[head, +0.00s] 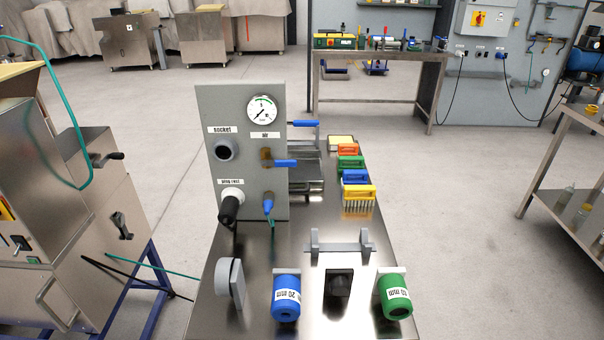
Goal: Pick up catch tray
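No thing is plainly recognisable as the catch tray. Shiny metal tray-like shapes (306,171) sit on the bench just right of the grey upright panel (238,112), partly hidden by the panel and its blue-handled valves. I cannot tell whether one of them is the catch tray. Neither of my grippers is in view.
The steel bench (255,306) carries a blue cylinder (286,297), a green cylinder (395,297), a grey bracket (340,246) and several coloured brushes (351,177). A steel machine (75,215) stands left. A shelf rack (575,215) stands right. Floor between is clear.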

